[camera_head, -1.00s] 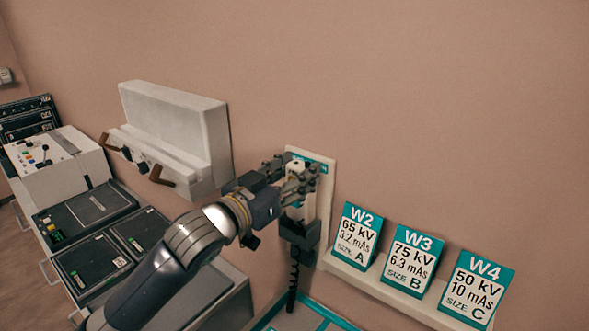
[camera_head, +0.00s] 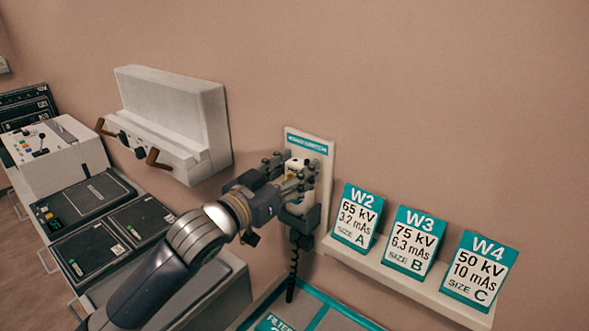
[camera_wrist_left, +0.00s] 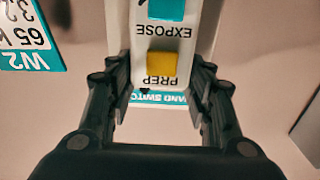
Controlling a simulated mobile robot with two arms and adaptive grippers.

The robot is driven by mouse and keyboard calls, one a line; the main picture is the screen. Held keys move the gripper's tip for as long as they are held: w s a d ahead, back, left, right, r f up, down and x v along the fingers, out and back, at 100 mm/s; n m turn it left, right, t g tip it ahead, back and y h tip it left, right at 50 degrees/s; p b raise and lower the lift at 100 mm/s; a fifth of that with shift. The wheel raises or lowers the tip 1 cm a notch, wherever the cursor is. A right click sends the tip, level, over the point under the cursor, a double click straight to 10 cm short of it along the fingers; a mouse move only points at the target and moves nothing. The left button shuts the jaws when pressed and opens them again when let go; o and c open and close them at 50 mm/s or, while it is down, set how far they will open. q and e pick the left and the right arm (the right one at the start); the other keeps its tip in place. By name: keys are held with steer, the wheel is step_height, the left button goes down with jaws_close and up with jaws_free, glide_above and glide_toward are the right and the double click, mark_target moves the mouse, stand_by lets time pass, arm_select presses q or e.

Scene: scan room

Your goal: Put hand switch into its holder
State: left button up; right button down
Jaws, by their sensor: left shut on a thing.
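The hand switch (camera_head: 296,180) is a white handle with a yellow PREP button and a teal EXPOSE button; it also shows in the left wrist view (camera_wrist_left: 165,40). My left gripper (camera_head: 298,172) is shut on its upper part, a finger on each side. The switch stands upright at the dark holder (camera_head: 303,224) on a white wall plate with a teal label (camera_head: 307,142). Its lower end appears to be inside the holder; whether it is fully seated I cannot tell. A coiled black cord (camera_head: 292,272) hangs below. My right gripper is not in view.
Cards W2 (camera_head: 357,217), W3 (camera_head: 415,245) and W4 (camera_head: 478,272) stand on a ledge to the right. A white wall unit with brown handles (camera_head: 172,125) is at the left. A control console (camera_head: 55,150) and dark cassettes lie below it.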

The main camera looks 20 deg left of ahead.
arm_select(q)
steer(key=shift+f, duration=0.4)
stand_by(0.3)
steer(key=o, duration=1.7)
steer(key=shift+c, duration=0.2)
